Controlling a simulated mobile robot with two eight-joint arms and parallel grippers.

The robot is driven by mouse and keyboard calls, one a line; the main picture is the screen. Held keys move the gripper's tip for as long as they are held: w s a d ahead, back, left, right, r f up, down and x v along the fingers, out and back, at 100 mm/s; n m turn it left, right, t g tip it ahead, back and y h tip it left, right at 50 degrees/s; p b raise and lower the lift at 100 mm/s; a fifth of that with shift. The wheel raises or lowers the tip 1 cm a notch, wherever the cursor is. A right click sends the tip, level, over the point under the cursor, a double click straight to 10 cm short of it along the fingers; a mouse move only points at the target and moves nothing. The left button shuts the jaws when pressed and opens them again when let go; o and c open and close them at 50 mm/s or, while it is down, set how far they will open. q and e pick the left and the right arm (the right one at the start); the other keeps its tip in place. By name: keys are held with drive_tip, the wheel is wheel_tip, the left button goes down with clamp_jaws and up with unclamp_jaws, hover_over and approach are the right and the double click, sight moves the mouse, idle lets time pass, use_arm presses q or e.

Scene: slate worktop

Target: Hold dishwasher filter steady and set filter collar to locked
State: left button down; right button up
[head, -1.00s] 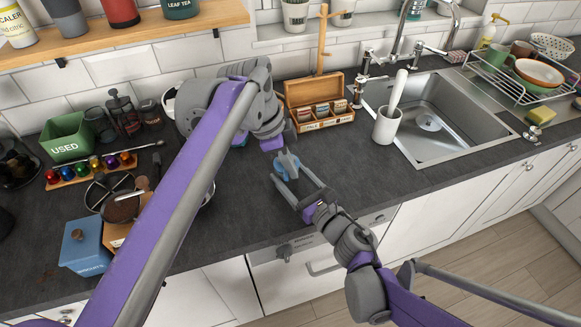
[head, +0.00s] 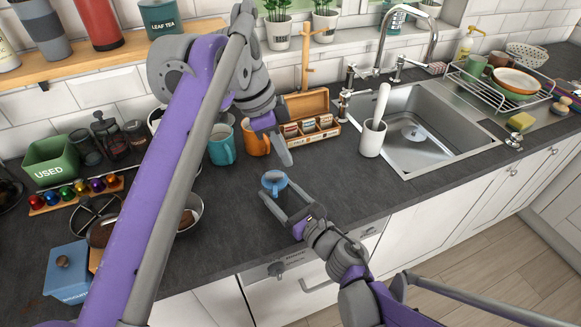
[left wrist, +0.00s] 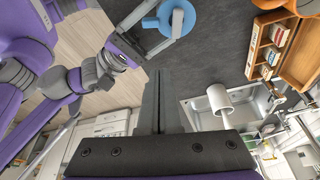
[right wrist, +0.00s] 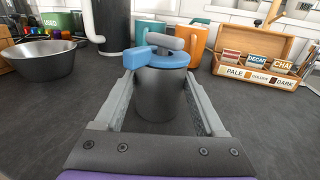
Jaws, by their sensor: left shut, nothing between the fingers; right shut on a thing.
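The dishwasher filter is a dark grey cylinder (right wrist: 166,98) with a blue collar (right wrist: 172,61) and a grey bar on top. The collar has a blue tab, pointing left in the right wrist view. I cannot tell whether it is at locked. My right gripper (head: 285,208) is shut on the filter body, one finger on each side, and holds it upright. The blue collar also shows in the head view (head: 274,182) and left wrist view (left wrist: 180,18). My left gripper (head: 286,158) is shut and empty, above and behind the filter, apart from it.
Behind stand a teal mug (head: 222,148), an orange mug (head: 254,142) and a wooden tea box (head: 310,122). A white utensil pot (head: 372,139) stands by the sink (head: 440,130). A metal pan (right wrist: 47,63) lies to the left. The worktop right of the filter is clear.

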use_arm(q)
drive_tip(key=shift+a+r, duration=0.25)
drive_tip(key=shift+r, duration=0.4)
use_arm(e)
drive_tip(key=o, duration=1.4)
